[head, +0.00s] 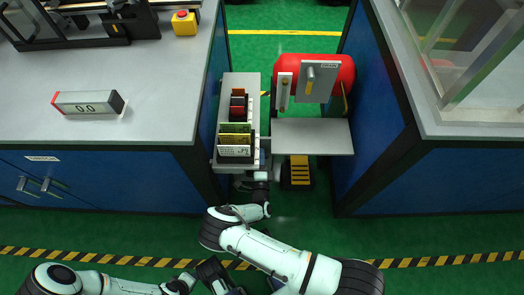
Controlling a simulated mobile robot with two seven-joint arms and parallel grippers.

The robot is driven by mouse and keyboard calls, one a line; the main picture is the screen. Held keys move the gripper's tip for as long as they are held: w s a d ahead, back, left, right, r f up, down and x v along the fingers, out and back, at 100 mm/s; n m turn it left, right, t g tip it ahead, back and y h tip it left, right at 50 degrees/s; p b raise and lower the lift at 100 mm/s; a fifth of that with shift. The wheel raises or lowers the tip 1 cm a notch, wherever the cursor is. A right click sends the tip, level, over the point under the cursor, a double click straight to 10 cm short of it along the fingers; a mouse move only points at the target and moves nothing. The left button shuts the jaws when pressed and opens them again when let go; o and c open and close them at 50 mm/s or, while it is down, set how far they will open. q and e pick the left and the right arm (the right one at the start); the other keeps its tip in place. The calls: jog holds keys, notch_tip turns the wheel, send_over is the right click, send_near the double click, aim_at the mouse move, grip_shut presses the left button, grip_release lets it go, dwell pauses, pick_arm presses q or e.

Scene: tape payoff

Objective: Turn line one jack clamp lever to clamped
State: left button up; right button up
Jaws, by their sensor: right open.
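A grey panel (327,66) is mounted in front of a red rounded body between the two benches. A short grey lever with a yellow lower end (310,79) hangs down on it. The panel's small label is too small to read. A narrower pale plate (284,95) with a slim handle stands to its left. I cannot tell which handle is the line one jack clamp lever. My right gripper (264,165) is open at the near end of the narrow tray, below and left of the panel, apart from both handles. My left arm lies at bottom left; its gripper's state is unclear.
The narrow tray (241,82) holds several boxes or cards. A grey shelf (312,136) juts out below the panel, above a yellow-striped step (299,170). Benches flank the gap. The left bench (150,75) bears a 0.0 display (88,103) and a yellow button box (184,24).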

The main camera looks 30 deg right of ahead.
jog(key=shift+w+d, duration=0.2)
jog(key=shift+w, duration=0.05)
grip_shut()
jog(key=shift+a, duration=0.1)
